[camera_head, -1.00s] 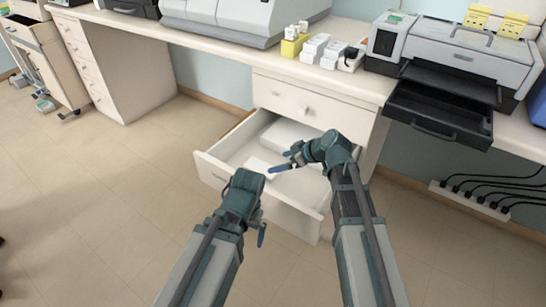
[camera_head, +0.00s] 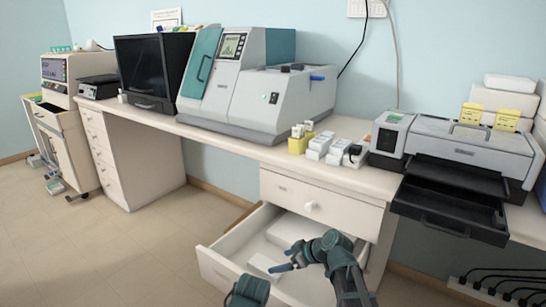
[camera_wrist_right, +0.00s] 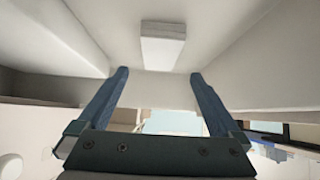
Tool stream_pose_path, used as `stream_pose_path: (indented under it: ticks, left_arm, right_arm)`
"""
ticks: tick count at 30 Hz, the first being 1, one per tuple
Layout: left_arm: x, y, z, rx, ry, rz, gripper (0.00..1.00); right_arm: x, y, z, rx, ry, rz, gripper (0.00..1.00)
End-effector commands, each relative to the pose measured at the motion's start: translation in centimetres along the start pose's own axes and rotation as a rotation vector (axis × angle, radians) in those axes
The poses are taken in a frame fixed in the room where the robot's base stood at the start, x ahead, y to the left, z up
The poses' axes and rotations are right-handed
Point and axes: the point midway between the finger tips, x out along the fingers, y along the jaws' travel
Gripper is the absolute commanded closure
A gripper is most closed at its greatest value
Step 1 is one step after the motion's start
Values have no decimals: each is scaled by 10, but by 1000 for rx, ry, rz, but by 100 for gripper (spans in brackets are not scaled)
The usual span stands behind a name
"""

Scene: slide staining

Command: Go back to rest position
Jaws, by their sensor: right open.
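My right gripper (camera_head: 283,267) is over the open lower drawer (camera_head: 222,268), its blue fingers pointing left. In the right wrist view its two fingers (camera_wrist_right: 158,76) stand apart with nothing between them. A small white box (camera_wrist_right: 162,44) lies beyond the fingertips in that view, apart from them. In the head view a small white box (camera_head: 262,263) lies in the drawer close to the right fingers. Only the top of my left arm's end (camera_head: 248,291) shows at the bottom edge, in front of the drawer; its fingers are out of frame.
A larger white box (camera_head: 292,231) lies further back in the drawer. The upper drawer (camera_head: 310,206) is shut. A printer (camera_head: 465,145) with a dark tray (camera_head: 450,213) jutting out stands on the right. The floor (camera_head: 110,255) at left is clear.

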Motion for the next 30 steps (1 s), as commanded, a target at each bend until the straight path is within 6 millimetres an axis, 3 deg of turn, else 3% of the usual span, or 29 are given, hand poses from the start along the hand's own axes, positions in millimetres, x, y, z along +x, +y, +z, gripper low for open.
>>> stream_pose_path:
  ticks: [1, 3, 12, 17, 30]
  left_arm:
    - [14, 1, -1, 0, 0, -1, 0]
    - [23, 2, -1, 1, 0, -3, 0]
    - [48, 4, -3, 5, 1, -4, 0]
    - [53, 5, -4, 6, 2, -3, 0]
    - [50, 4, -3, 6, 2, -4, 0]
  right_arm:
    - [17, 1, 4, -2, 0, -1, 0]
    - [30, 1, 4, -2, 1, -1, 0]
    - [69, 1, 2, 0, 0, 1, 0]
    - [76, 0, 1, -1, 0, 0, 0]
    - [74, 0, 0, 0, 1, 1, 0]
